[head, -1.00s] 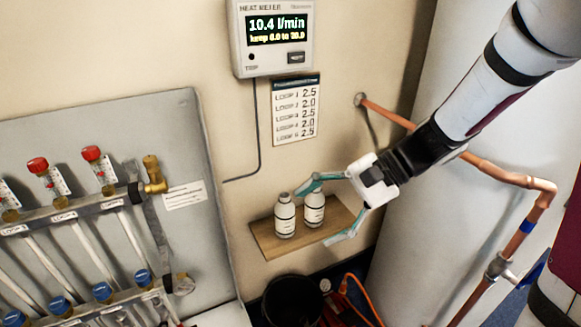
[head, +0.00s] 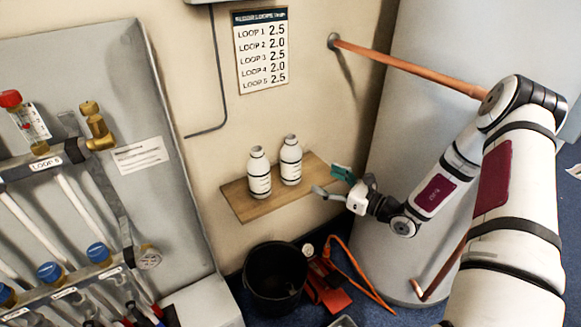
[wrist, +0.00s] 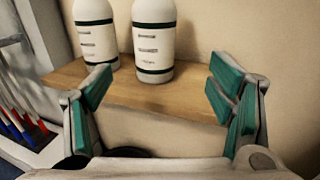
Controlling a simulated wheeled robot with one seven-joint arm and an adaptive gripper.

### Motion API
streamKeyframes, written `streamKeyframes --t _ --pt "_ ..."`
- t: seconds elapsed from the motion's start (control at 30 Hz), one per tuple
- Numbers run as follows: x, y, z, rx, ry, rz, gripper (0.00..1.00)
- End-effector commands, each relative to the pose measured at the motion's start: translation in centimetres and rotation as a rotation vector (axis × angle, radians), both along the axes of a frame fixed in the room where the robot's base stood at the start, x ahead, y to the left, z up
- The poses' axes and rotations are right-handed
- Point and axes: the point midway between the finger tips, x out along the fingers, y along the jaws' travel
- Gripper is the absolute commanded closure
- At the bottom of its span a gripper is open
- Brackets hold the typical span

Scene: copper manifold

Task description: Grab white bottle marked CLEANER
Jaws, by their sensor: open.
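Two similar white bottles with dark bands stand upright side by side on a small wooden shelf (head: 240,205). The left bottle (head: 259,174) and the right bottle (head: 291,160) have label print too small to read in the head view. In the wrist view, the left bottle (wrist: 95,30) and the right bottle (wrist: 154,40) stand ahead, their tops cut off and print unreadable. My gripper (head: 331,182) is open and empty, just right of the shelf. In the wrist view my gripper (wrist: 160,88) has its fingers spread wide, short of the bottles, with the right bottle ahead between them.
A manifold panel (head: 90,60) with valves stands at left. A black bucket (head: 275,282) and red tools (head: 328,290) are on the floor below the shelf. The shelf's right end is clear.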

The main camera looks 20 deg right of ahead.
Motion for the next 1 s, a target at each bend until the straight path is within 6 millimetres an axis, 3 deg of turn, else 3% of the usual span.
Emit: streamKeyframes --t 0.4,0.73,1.0 --pt "5.6 4.3 0.0 0.0 -0.001 0.003 0.24" --pt "7.1 5.7 0.1 0.0 -0.001 0.005 0.24" --pt "9.8 8.2 0.3 0.0 -0.001 0.005 0.24"
